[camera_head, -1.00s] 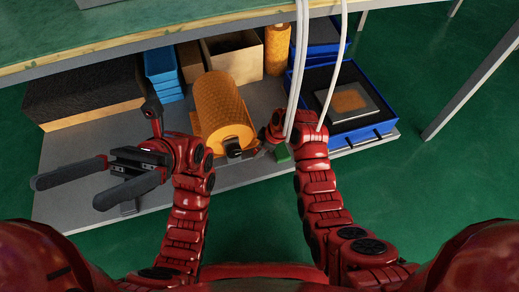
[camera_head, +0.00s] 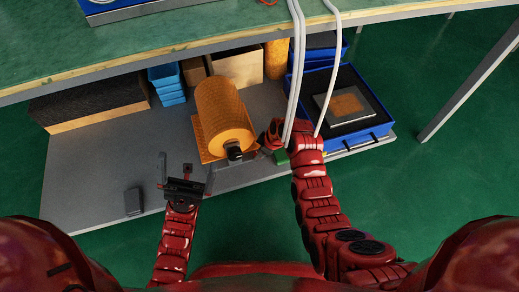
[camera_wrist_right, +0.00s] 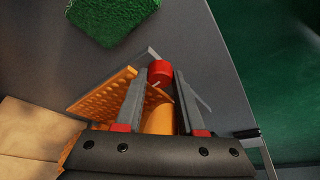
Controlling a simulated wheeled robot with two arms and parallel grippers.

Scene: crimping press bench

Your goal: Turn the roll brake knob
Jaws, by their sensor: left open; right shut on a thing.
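The orange roll (camera_head: 222,112) lies on an orange stand on the lower shelf, with a dark fitting (camera_head: 235,152) at its near end. The red roll brake knob (camera_wrist_right: 160,72), with a pale mark, shows in the right wrist view between the fingertips. My right gripper (camera_head: 259,152) is at the roll's near end. In the right wrist view its fingers (camera_wrist_right: 163,82) are shut on the knob. In the head view the knob is hard to make out. My left gripper (camera_head: 186,166) is open and empty, left of the roll near the shelf's front edge.
A blue tray (camera_head: 375,134) holding a dark pad and plate stands right. White cables (camera_head: 297,75) hang in front of my right arm. A small grey box (camera_head: 133,201) stands front left. The bench top (camera_head: 200,40) overhangs the shelf.

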